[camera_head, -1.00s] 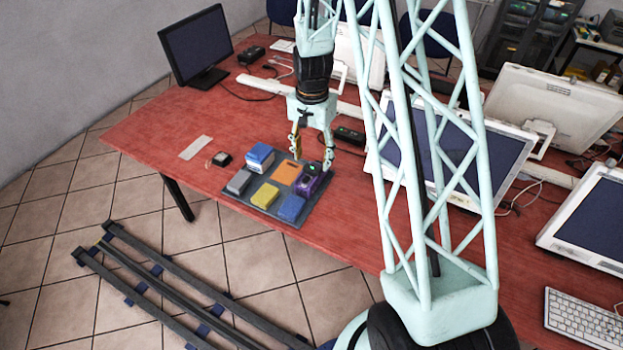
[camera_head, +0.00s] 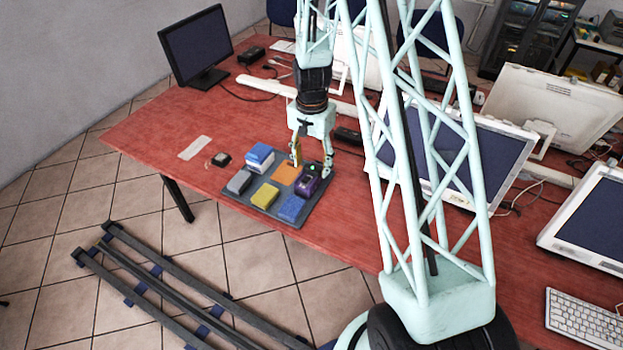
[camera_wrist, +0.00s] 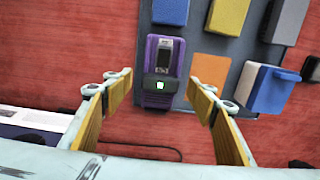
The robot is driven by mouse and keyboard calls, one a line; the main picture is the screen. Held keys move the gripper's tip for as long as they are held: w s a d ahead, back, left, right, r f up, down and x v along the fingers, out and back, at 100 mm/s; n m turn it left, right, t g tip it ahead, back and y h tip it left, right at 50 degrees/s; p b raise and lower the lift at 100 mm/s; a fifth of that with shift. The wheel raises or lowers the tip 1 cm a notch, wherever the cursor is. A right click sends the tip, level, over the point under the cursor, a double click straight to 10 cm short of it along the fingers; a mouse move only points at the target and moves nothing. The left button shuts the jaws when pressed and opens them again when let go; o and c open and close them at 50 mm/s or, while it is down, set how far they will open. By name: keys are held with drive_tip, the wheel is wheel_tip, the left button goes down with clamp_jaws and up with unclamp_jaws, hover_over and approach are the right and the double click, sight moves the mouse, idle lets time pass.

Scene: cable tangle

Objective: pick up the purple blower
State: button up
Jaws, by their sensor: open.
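The purple blower (camera_head: 308,185) sits on the right edge of the dark board (camera_head: 265,217) on the red table, in the head view. My gripper (camera_head: 312,170) is open just above and behind the blower. In the wrist view its two yellow-padded fingers (camera_wrist: 160,84) stand apart on the left and right of the blower's near end, with nothing held. I cannot tell the exact height gap.
On the board are an orange pad (camera_head: 287,173), blue blocks (camera_head: 292,208) and (camera_head: 260,157), a yellow block (camera_head: 265,196) and a grey block (camera_head: 239,182). A small black box (camera_head: 221,159) lies left of the board. Monitors (camera_head: 450,160) stand right.

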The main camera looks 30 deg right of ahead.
sight(312, 169)
drive_tip(key=shift+f, duration=1.65)
drive_tip(key=c, duration=1.1)
drive_tip(key=shift+r, duration=0.1)
drive_tip(key=shift+r, duration=1.7)
drive_tip(key=s+a+r, duration=0.1)
drive_tip(key=s+a, duration=0.3)
drive_tip(key=s, duration=1.1)
drive_tip(key=shift+s+a+r, duration=0.15)
drive_tip(key=shift+a+r, duration=0.05)
